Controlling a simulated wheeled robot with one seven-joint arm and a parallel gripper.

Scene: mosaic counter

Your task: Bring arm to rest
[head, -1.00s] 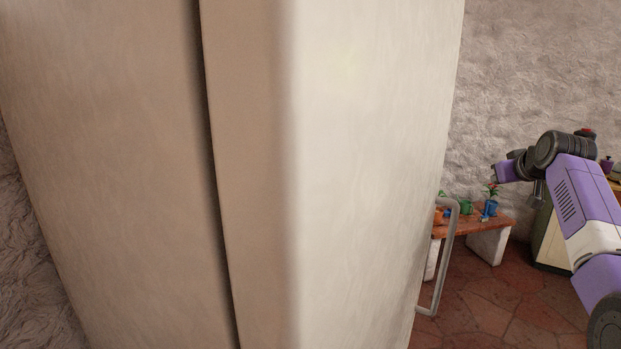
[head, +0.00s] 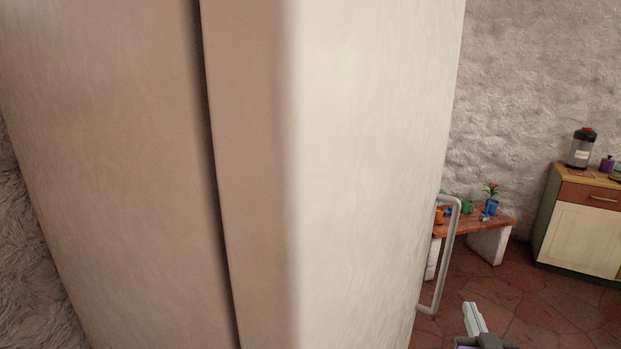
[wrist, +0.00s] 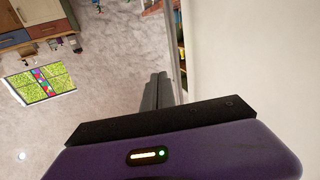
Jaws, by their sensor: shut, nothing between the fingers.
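My gripper (head: 475,318) shows at the bottom right of the head view, low over the tiled floor and to the right of the tall cream cabinet. Only its fingers and part of its body are in that view; the rest of the arm is out of frame. In the wrist view the gripper's fingers (wrist: 158,90) lie together, shut and empty. The cream surface beside them on the right is close, with a visible gap.
The tall cream cabinet (head: 370,150) fills the left and middle, with a metal handle (head: 453,250) on its right edge. A bench (head: 480,226) with potted plants stands behind. A counter (head: 585,235) with a blender (head: 582,148) is at far right. Floor between is open.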

